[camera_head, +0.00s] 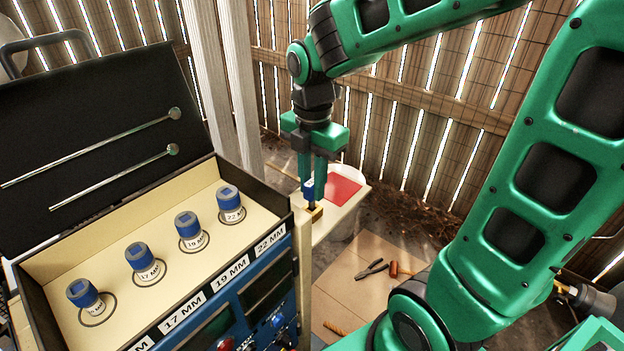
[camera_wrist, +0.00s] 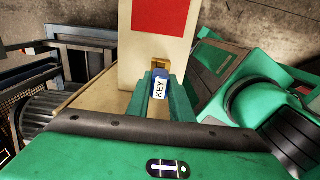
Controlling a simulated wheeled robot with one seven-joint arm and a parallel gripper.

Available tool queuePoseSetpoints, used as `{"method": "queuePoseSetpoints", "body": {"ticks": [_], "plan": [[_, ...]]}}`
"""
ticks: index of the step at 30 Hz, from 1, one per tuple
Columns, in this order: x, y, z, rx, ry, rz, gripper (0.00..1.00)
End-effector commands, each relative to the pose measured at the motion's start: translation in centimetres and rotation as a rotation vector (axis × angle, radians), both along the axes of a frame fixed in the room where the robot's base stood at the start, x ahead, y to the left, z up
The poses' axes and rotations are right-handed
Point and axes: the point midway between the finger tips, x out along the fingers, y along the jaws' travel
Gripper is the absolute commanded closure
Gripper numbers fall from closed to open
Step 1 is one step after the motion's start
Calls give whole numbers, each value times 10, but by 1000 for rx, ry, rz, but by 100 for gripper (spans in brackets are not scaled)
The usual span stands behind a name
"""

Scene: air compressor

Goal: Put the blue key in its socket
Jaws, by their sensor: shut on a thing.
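My gripper (camera_head: 313,180) points down at the near end of a cream board with a red square. It is shut on the blue key (camera_head: 308,189), which has a white label; the label reads KEY in the wrist view (camera_wrist: 158,87). A small brass piece (camera_head: 315,213) is right below the key at the board's near end. In the wrist view the brass piece (camera_wrist: 161,67) shows just beyond the key. The key and brass piece look touching or very close. I cannot tell whether the key is inside it. The fingers hide part of the key.
The cream board (camera_head: 346,207) carries a red square (camera_head: 342,188). An open black case (camera_head: 190,250) with several blue-topped sockets stands at the left. Pliers (camera_head: 371,268) and a hammer (camera_head: 394,270) lie on the floor. A slatted wooden fence stands behind.

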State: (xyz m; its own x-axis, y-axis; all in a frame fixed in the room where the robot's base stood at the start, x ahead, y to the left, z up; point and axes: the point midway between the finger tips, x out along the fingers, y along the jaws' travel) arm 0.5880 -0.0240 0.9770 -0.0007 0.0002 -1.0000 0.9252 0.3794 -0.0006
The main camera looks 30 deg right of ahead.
Motion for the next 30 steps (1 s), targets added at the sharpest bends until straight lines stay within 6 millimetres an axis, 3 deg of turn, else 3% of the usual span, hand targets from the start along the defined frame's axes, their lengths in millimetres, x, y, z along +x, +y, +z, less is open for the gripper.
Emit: {"method": "queuePoseSetpoints", "body": {"ticks": [30], "plan": [[0, 0, -13, 0, 1, 0, 100]]}}
